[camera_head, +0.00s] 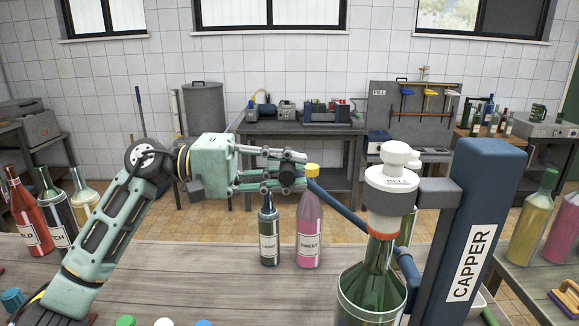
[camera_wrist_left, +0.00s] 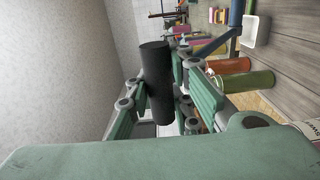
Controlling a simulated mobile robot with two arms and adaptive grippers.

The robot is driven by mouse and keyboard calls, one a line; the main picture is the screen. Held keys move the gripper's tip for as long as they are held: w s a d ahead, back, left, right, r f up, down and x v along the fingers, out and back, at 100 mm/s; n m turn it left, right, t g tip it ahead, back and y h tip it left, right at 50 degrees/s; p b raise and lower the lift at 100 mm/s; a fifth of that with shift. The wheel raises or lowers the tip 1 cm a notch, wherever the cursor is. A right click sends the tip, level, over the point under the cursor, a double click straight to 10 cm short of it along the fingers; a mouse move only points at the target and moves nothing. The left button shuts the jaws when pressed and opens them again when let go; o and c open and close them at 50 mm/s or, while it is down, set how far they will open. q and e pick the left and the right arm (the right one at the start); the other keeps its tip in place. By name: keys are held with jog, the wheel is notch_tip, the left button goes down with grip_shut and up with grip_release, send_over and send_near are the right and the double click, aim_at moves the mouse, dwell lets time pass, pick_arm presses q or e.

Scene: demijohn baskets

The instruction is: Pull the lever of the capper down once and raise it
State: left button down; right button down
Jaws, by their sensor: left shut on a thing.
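The capper (camera_head: 465,225) is a dark blue column at the right with a white CAPPER label. Its head, a white and orange bell (camera_head: 392,195), sits over the neck of a green bottle (camera_head: 372,295). The blue lever (camera_head: 345,212) slopes from the column up and left to a black grip (camera_head: 291,178). My left gripper (camera_head: 288,172) is shut on that grip, above the bench. In the left wrist view the black grip (camera_wrist_left: 157,85) is a thick cylinder between my fingers. Whether the bell touches the bottle I cannot tell. My right gripper is not in view.
A dark LIGHT bottle (camera_head: 269,235) and a pink SWEET bottle (camera_head: 309,232) with a yellow cap stand on the bench below my left gripper. More bottles stand at the far left and right. Green, white and blue round tops (camera_head: 162,322) show at the front edge.

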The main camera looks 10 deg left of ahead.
pick_arm(q)
jog(key=shift+y, duration=0.7)
jog(key=d+r, duration=0.1)
jog(key=d+r+p, duration=0.2)
jog(key=r, duration=0.1)
jog(key=shift+w+d, duration=0.2)
jog(key=shift+w, duration=0.15)
jog(key=shift+d+r, duration=0.1)
jog(key=shift+d, duration=0.15)
jog(key=shift+a+y, duration=0.1)
jog(key=shift+y, duration=0.2)
jog(key=shift+w+r, duration=0.1)
jog(key=c, duration=1.7)
grip_release()
jog(key=shift+c, duration=0.2)
jog(key=shift+o, duration=0.9)
jog(key=shift+a, duration=0.1)
jog(key=shift+f, duration=0.2)
jog(key=v, duration=1.2)
